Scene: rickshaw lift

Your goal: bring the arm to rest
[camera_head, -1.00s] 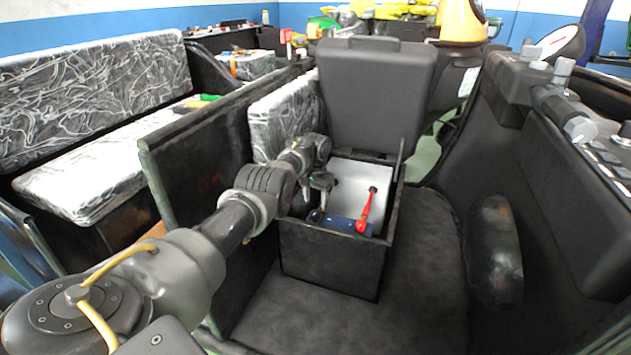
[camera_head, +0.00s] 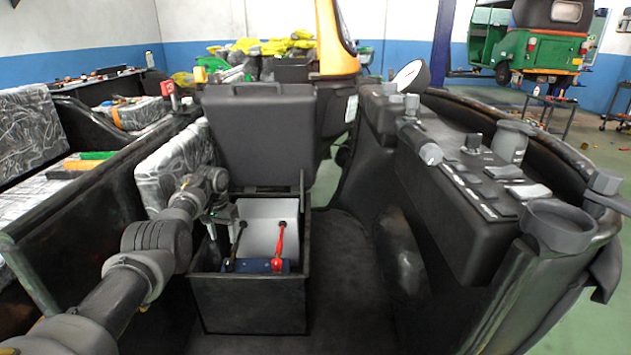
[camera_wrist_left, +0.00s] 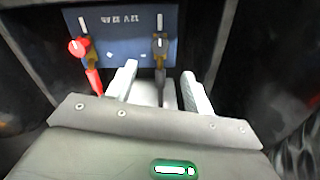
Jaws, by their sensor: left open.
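My left arm comes in from the left in the head view, and its gripper (camera_head: 222,218) hangs over the left side of an open black box (camera_head: 250,305). Inside the box is a blue battery (camera_head: 262,266) with a red clamp lead (camera_head: 280,243) and a black clamp lead (camera_head: 236,246). In the left wrist view the battery (camera_wrist_left: 125,35) shows "12V" lettering, the red terminal clamp (camera_wrist_left: 80,48) and the black clamp (camera_wrist_left: 160,48). The left gripper's two pale fingers (camera_wrist_left: 160,90) are apart, with the black lead between them. Whether they touch it, I cannot tell. My right gripper is not in view.
The box's raised lid (camera_head: 262,135) stands behind it. A dark panel (camera_head: 90,240) is on the left, and a dashboard with knobs and a cup holder (camera_head: 558,225) is on the right. Dark floor (camera_head: 345,270) lies clear right of the box. A green rickshaw (camera_head: 530,45) stands far back.

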